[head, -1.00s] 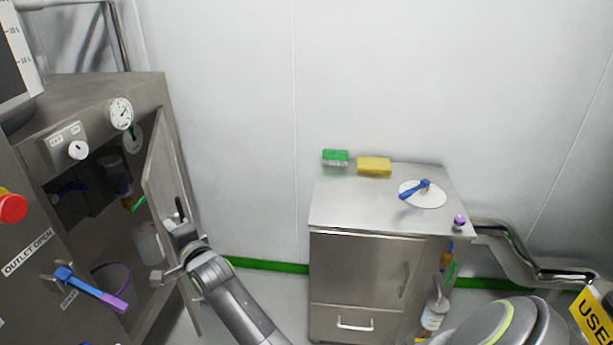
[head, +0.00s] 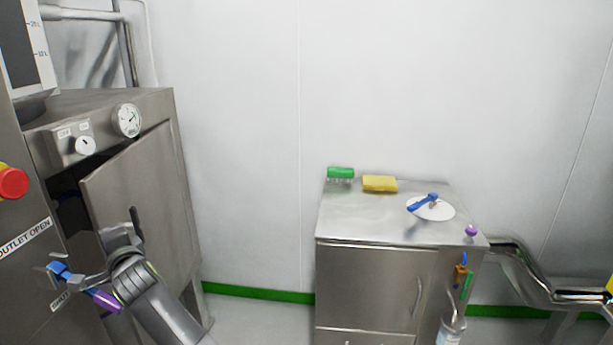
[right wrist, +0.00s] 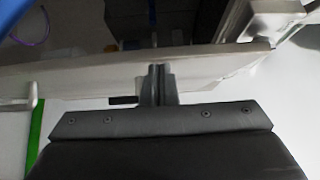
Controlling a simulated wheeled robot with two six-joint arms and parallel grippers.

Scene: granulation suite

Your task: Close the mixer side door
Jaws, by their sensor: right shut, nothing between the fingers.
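The mixer side door (head: 150,195) is a grey metal panel on the left in the head view. It stands partly open, with a dark gap (head: 68,205) between its free left edge and the mixer front. My right gripper (head: 120,237) is shut and empty, at the door's outer face near the free edge. In the right wrist view the shut fingers (right wrist: 158,80) reach the door panel (right wrist: 90,82), seen nearly edge-on; contact cannot be told for sure. Part of the mixer's inside shows beyond it. My left gripper is not in view.
A red button (head: 12,182), a knob (head: 85,146) and a gauge (head: 129,120) sit on the mixer. A steel cabinet (head: 370,285) stands to the right, with floor between.

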